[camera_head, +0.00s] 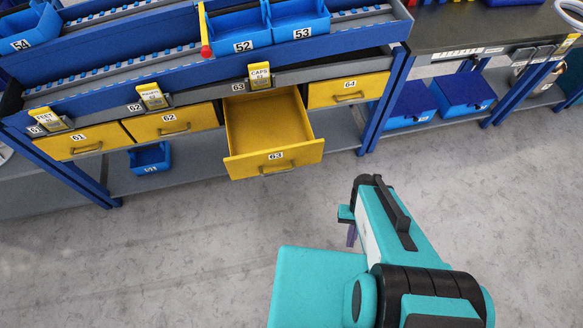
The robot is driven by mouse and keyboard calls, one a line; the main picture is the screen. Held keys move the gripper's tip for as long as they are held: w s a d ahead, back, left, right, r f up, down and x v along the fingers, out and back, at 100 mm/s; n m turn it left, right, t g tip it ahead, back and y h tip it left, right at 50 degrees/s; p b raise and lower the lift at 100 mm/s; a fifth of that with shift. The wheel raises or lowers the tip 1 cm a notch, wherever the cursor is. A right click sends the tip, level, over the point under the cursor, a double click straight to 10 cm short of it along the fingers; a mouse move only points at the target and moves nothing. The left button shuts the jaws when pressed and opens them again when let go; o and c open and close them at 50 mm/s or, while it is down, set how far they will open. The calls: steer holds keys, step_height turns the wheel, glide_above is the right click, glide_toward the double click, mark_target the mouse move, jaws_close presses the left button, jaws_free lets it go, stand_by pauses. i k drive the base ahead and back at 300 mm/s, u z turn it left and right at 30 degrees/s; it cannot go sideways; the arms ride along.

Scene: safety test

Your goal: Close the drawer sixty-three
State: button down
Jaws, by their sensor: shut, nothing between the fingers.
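The yellow drawer sixty-three (275,158) is pulled well out from under the blue workbench, and its inside looks empty. Its front carries a "63" label and a grey handle (276,170). My gripper (351,236) shows only as a small purple part below my teal arm, to the right of the drawer and nearer to me. It is shut and empty, apart from the drawer front. Most of it is hidden by my arm.
Yellow drawers 61 (84,141), 62 (170,122) and 64 (349,89) look closed beside it. A blue bin (150,158) sits on the lower shelf (204,172). Blue containers (464,94) stand under the right-hand bench. The grey floor before the drawers is clear.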

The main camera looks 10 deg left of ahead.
mark_target(270, 133)
steer(key=k, duration=1.45)
steer(key=u, duration=1.55)
steer(key=i, duration=1)
steer(key=z, duration=0.1)
